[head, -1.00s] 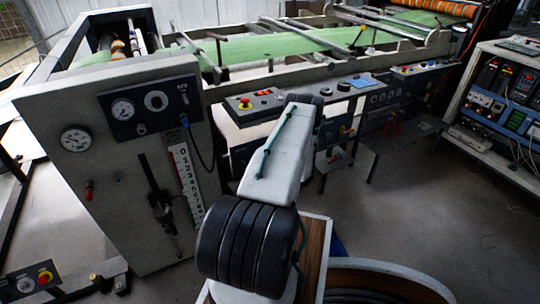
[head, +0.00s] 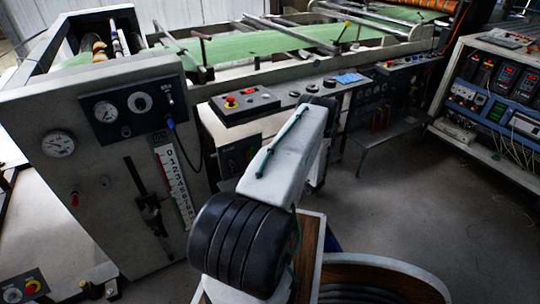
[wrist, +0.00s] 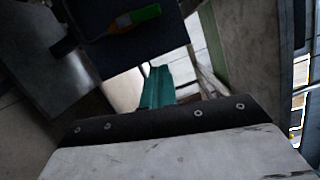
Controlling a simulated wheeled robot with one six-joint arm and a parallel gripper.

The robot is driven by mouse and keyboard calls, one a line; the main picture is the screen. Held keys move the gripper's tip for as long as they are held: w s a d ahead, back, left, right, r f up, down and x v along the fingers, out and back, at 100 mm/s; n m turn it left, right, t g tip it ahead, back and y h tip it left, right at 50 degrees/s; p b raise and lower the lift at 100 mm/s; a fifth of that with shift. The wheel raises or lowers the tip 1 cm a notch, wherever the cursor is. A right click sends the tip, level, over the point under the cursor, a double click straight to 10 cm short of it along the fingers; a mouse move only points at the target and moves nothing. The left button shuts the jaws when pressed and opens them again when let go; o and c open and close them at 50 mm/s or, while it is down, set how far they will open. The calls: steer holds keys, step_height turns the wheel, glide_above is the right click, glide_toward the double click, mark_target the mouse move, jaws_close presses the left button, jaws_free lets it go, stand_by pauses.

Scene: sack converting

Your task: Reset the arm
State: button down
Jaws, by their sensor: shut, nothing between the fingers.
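My arm (head: 285,165) shows in the middle of the head view, a pale link above a black ribbed joint, with a dark joint at its far end. My gripper is hidden there behind the arm. In the wrist view, my gripper (wrist: 157,76) shows as narrow teal fingers beyond a dark bolted plate and a pale housing. The fingers are together, with nothing seen between them.
A grey machine cabinet (head: 100,215) with gauges stands at left. A control desk (head: 245,104) with buttons and a long frame carrying green web (head: 270,41) lie beyond my arm. An instrument rack (head: 495,95) stands at right. Open floor (head: 420,215) lies before it.

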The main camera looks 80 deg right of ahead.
steer(key=shift+v, duration=0.8)
